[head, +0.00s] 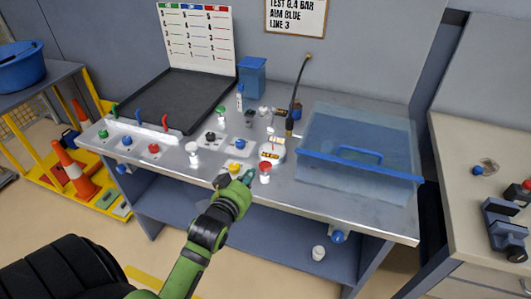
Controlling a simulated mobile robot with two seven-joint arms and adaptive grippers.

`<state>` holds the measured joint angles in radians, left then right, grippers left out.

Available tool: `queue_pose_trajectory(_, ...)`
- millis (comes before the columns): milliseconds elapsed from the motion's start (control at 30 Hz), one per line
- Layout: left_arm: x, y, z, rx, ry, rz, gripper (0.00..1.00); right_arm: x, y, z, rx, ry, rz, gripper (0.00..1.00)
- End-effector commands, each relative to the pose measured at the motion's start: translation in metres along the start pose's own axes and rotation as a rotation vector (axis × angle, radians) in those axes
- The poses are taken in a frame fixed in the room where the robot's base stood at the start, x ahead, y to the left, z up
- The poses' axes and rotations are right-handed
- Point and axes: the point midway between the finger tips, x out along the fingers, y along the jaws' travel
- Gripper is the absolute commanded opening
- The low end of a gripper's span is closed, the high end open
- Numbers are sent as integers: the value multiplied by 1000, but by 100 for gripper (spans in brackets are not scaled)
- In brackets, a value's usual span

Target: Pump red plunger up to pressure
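A white cylinder with a red top (265,168), which looks like the red plunger, stands near the front edge of the metal bench (355,207). My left gripper (236,179) is at the bench's front edge, just left of the red-topped cylinder and apart from it. Its two fingertips look spread, with nothing seen held between them. A small yellow-topped part (234,168) shows just beyond the fingers. A white gauge-like unit (272,150) stands behind the red top. My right gripper is out of view.
A clear blue-edged bin (350,175) fills the bench's right side. A black tray (175,98) lies at the back left. A panel with red and blue knobs (140,140) is at the left front.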

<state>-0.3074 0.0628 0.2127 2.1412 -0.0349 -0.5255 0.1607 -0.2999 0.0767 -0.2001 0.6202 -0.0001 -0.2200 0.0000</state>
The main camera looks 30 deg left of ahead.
Motion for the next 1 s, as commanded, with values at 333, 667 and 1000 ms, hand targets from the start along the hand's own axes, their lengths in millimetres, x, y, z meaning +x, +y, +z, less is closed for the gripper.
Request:
queue_pose_trajectory(333,0,0,0,0,0,0,0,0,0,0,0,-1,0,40)
queue_pose_trajectory(667,0,0,0,0,0,0,0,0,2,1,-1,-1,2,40)
queue_pose_trajectory(1000,3,2,13,3,-22,5,0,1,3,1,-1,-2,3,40)
